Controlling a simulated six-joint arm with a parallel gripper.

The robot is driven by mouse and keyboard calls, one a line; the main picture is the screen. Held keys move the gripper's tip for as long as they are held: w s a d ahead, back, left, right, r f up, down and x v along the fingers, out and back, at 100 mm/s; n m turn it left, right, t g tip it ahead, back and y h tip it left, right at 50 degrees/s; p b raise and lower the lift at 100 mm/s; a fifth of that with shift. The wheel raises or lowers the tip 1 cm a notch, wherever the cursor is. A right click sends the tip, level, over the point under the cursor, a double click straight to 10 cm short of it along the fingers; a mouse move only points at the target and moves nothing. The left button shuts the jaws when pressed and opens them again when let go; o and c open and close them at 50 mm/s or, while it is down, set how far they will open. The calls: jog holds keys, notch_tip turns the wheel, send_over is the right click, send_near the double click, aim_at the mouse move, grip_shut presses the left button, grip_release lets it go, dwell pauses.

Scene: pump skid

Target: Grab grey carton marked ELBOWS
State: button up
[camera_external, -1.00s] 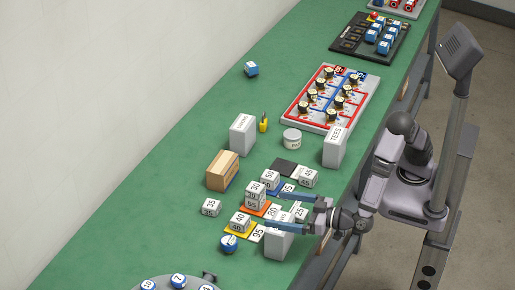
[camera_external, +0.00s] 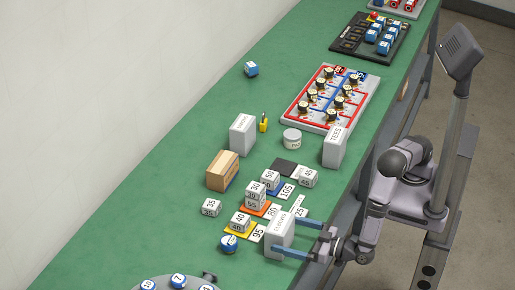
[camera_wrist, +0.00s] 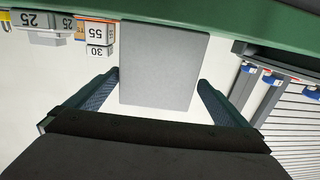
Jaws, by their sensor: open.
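The grey carton marked ELBOWS (camera_external: 280,230) stands upright near the front edge of the green bench in the external view. My gripper (camera_external: 294,238) is open at the carton's near right side, with one blue finger to each side of it. In the wrist view the carton (camera_wrist: 160,62) is a plain grey block straight ahead. The gripper (camera_wrist: 158,80) shows there with its two fingers apart, left and right of the carton's lower part. I cannot tell whether either finger touches it.
White numbered blocks (camera_external: 254,200) on coloured mats stand just behind the carton. A similar grey carton marked TEES (camera_external: 335,147) stands farther back along the bench edge. A brown box (camera_external: 222,170) stands behind left.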

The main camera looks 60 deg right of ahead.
aim_at(268, 227)
jog(key=shift+w+p, duration=1.35)
jog(key=shift+w, duration=2.2)
jog(key=shift+c, duration=0.6)
jog(key=c, duration=1)
jog(key=shift+c, duration=0.7)
jog(key=shift+a+r, duration=0.1)
jog(key=shift+r, duration=0.05)
jog(key=shift+r, duration=0.2)
notch_tip(268, 227, up, 9)
jog(key=b, duration=0.1)
jog(key=shift+r, duration=0.15)
